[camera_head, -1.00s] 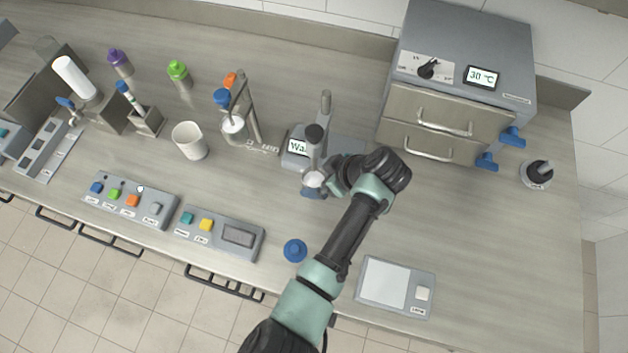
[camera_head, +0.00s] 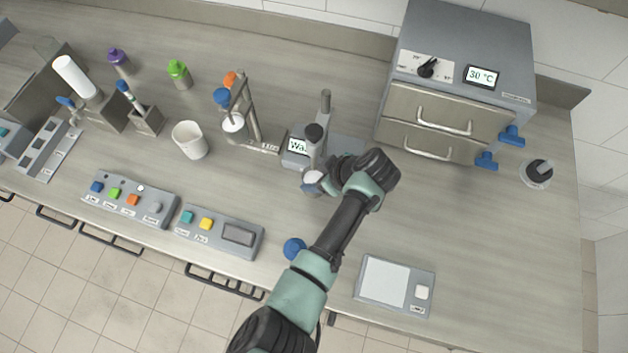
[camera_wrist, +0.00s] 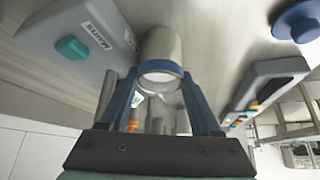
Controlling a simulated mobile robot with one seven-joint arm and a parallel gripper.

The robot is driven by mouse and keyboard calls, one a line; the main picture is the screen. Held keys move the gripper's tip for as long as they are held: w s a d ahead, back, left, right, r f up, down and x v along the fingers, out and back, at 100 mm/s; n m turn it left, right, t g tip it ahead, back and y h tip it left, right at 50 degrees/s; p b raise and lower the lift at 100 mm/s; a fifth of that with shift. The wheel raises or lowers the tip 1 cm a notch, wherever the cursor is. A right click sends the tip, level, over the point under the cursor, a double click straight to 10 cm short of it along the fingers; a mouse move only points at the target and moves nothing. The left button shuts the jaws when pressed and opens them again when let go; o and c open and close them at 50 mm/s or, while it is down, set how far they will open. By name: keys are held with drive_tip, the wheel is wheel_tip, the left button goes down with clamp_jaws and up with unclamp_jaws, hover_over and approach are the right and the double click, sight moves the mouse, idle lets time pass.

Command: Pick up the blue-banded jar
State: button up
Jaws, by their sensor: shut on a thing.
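The blue-banded jar (camera_wrist: 161,62) is a clear-grey cylinder with a blue ring at its near end and white inside, seen in the wrist view. My gripper (camera_wrist: 160,84) has its two blue fingers on either side of the jar and is shut on it. I cannot tell whether the jar touches the surface beneath.
A blue cap (camera_head: 293,249) lies beside my forearm. The scale (camera_head: 386,283) is at front right, and the drawer oven (camera_head: 455,75) stands behind. A white beaker (camera_head: 190,140) and the button panels (camera_head: 131,201) are to the left.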

clamp_jaws()
drive_tip(key=shift+r, duration=0.15)
